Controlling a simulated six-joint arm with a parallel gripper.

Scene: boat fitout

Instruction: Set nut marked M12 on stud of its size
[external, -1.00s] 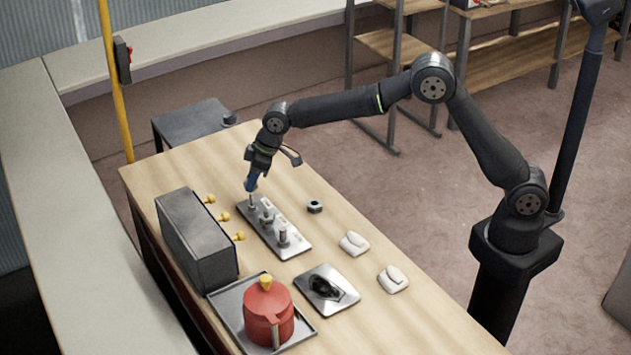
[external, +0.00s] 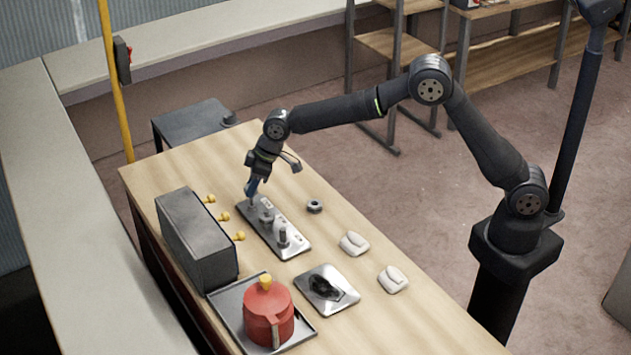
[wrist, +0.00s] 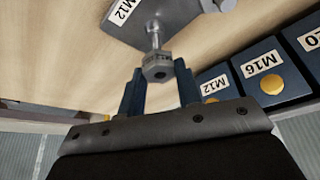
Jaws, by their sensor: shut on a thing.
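My gripper (external: 251,192) is shut on a hex nut (wrist: 157,68), which shows between its blue fingers in the wrist view; the marking on the nut is too small to read. The nut is in line with the end of a thin stud (wrist: 153,36), appearing to touch or surround its tip; I cannot tell how far it is on. The stud stands on a metal plate (external: 292,245) beside a label reading M12 (wrist: 124,10). In the external view the gripper is at the plate's far end and hides this stud. Two thicker studs (external: 283,237) stand nearer.
A grey box (external: 197,240) with yellow knobs is left of the plate; its labels include M12 and M16 (wrist: 260,65). Another nut (external: 315,206) lies right of the plate. White pieces (external: 354,243), a metal plate with a black item (external: 327,288) and a red pot (external: 268,313) are nearer.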

